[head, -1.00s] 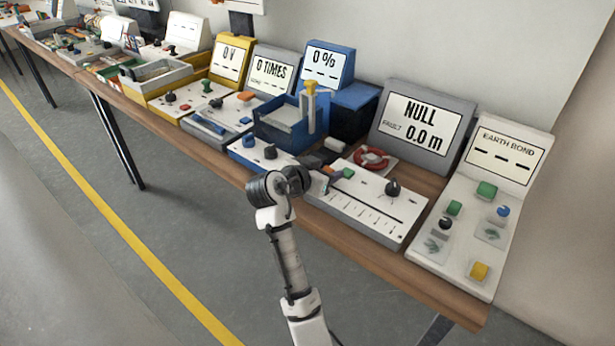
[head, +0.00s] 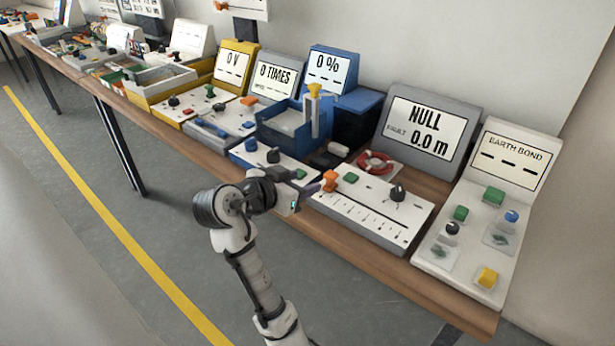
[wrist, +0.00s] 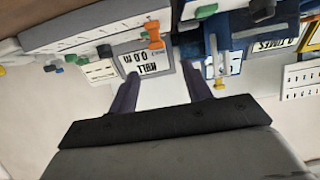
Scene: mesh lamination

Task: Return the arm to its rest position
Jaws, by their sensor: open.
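My arm (head: 250,275) reaches up from the bottom of the head view, bent at a black joint. My gripper (head: 320,181) is at the bench's front edge, near the blue unit and the white slider panel. In the wrist view my gripper (wrist: 160,80) shows two dark fingers spread apart with nothing between them. An orange knob (head: 329,180) on the slider panel (head: 370,212) shows just beyond the fingertips in the head view. It also shows in the wrist view (wrist: 153,35). Whether the fingers touch anything is not clear.
The wooden bench (head: 440,290) carries several instruments: the NULL display (head: 425,120), the earth bond panel (head: 480,225), a blue unit (head: 285,130) and a yellow unit (head: 225,75). A red ring (head: 375,162) lies behind the slider panel. The floor (head: 120,235) in front is clear.

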